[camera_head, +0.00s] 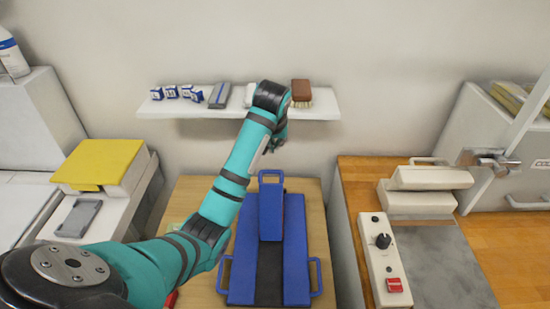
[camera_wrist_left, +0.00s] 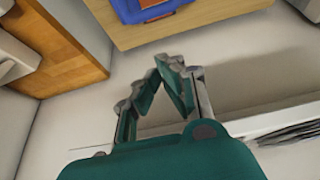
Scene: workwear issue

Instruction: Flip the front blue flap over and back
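A blue folding board (camera_head: 296,262) lies on a wooden table. It has a left and a right blue panel, each with a handle at its outer side. A narrow blue flap (camera_head: 270,214) with a handle at its far end lies over the upper middle; a dark strip shows below it. Part of the board (camera_wrist_left: 145,8) also shows at the top of the wrist view, with orange beside the handle. My left gripper (camera_head: 280,135) is beyond the board's far end, by the shelf, apart from the flap. In the wrist view its empty fingertips (camera_wrist_left: 162,64) come together. My right gripper is out of view.
A white wall shelf (camera_head: 320,107) holds small boxes, a grey item and a brown brush (camera_head: 301,91), close to my left gripper. A press with a control box (camera_head: 384,262) stands on the right-hand wooden counter. A yellow-topped stack (camera_head: 103,163) is at left.

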